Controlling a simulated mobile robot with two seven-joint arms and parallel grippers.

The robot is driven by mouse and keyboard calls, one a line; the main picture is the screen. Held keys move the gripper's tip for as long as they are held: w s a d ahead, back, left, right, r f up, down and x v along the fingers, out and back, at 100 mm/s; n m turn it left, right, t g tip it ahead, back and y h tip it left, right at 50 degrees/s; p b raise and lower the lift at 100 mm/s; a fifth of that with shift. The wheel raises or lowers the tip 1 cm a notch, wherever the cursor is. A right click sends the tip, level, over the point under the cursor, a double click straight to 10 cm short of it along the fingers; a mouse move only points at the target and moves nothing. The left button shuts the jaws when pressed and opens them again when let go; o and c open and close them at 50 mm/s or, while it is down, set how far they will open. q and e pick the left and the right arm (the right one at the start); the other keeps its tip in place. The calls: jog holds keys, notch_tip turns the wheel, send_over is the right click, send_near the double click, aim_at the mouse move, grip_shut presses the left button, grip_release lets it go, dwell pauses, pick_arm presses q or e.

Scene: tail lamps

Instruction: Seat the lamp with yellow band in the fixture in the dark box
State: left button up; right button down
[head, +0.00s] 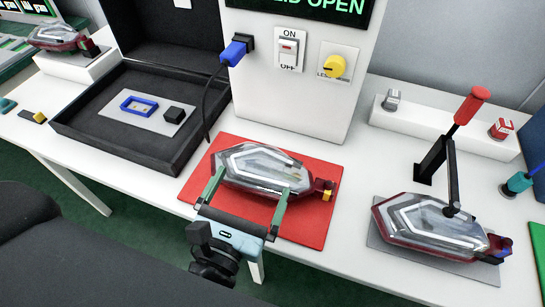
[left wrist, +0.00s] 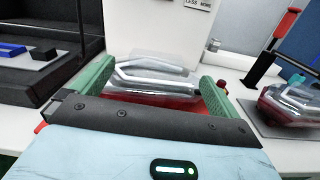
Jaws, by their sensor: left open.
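The lamp with yellow band (head: 262,165) lies on a red mat (head: 310,232), its clear lens up and its dark red end with the yellow band to the right. My left gripper (head: 251,180) is open, with its green fingers at the near side of the lens, one toward each end. In the left wrist view the lamp (left wrist: 152,78) shows between the fingers; contact cannot be told. The open dark box (head: 75,125) stands at the left. Inside it, a blue rectangular frame (head: 140,105), seemingly the fixture, sits on a grey plate beside a black block (head: 174,115). My right gripper is not in view.
A white control panel (head: 295,90) with a switch and yellow knob stands behind the mat. A blue-plugged cable (head: 212,90) hangs between panel and box. A blue-banded lamp (head: 430,225) lies under a red-handled clamp (head: 455,125) at right. Another lamp (head: 58,38) rests far left.

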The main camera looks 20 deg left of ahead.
aim_at(261, 162)
pick_arm(q)
jog(key=shift+w+d+n, duration=0.1)
jog(key=shift+w+n, duration=0.15)
jog(key=shift+n, duration=0.15)
jog(key=shift+w+a+f+p, duration=0.1)
jog(key=shift+w+p, duration=0.25)
jog(key=shift+w, duration=1.55)
jog(key=shift+w+a+p, duration=0.1)
jog(key=shift+w+p, duration=0.2)
jog(key=shift+w, duration=1.6)
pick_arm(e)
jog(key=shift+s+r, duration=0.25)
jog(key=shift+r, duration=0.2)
pick_arm(q)
jog(key=c, duration=1.1)
notch_tip(261, 162, up, 10)
jog(key=p, duration=0.3)
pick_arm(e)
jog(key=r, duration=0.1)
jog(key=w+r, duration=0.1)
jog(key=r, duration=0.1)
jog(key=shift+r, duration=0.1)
